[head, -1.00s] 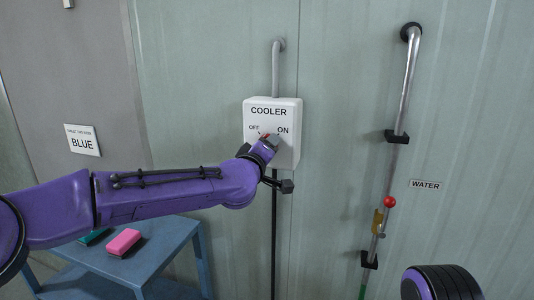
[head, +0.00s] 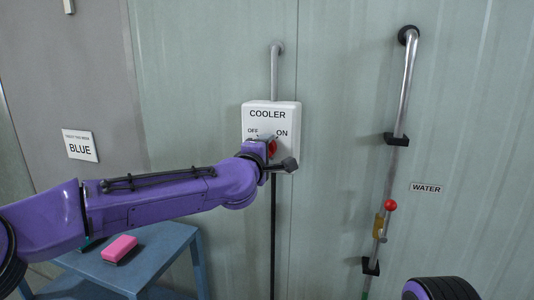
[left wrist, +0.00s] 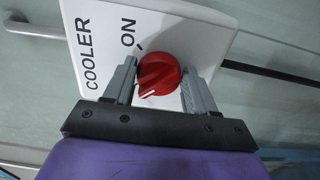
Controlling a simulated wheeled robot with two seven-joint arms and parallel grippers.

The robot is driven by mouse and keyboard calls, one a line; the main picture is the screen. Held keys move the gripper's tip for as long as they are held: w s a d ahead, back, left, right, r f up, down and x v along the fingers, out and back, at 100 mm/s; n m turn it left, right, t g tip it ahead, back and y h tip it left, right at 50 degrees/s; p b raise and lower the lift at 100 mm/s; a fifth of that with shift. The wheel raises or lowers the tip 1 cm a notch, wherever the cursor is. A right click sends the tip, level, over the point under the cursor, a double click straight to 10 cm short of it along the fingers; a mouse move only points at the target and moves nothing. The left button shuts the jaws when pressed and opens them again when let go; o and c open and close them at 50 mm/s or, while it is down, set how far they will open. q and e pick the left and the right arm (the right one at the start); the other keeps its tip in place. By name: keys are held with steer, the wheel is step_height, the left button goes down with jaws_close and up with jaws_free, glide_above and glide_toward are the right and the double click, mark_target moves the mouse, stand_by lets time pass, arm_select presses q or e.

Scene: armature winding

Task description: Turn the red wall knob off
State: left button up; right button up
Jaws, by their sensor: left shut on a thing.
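The red wall knob (left wrist: 158,75) is on the white COOLER box (head: 284,115) on the wall. My left gripper (left wrist: 158,84) is shut on the knob, with one grey finger on each side of it. In the left wrist view the knob's white line points down and left, away from the ON tick. In the head view a bit of the red knob (head: 273,147) shows beside the gripper, below the OFF and ON labels. The OFF label is hidden in the left wrist view. My right gripper is out of view.
A grey pipe (head: 277,75) enters the box from above and a black one (head: 273,240) leaves below. A water pipe (head: 408,85) with a red-balled lever (head: 390,205) is at right. A blue table (head: 165,245) with a pink block (head: 120,248) stands at lower left.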

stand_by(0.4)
arm_select(q)
steer(key=o, duration=1)
steer(key=b+v, duration=0.4)
steer(key=v, duration=0.6)
steer(key=shift+s+a, duration=0.1)
steer(key=shift+s, duration=0.15)
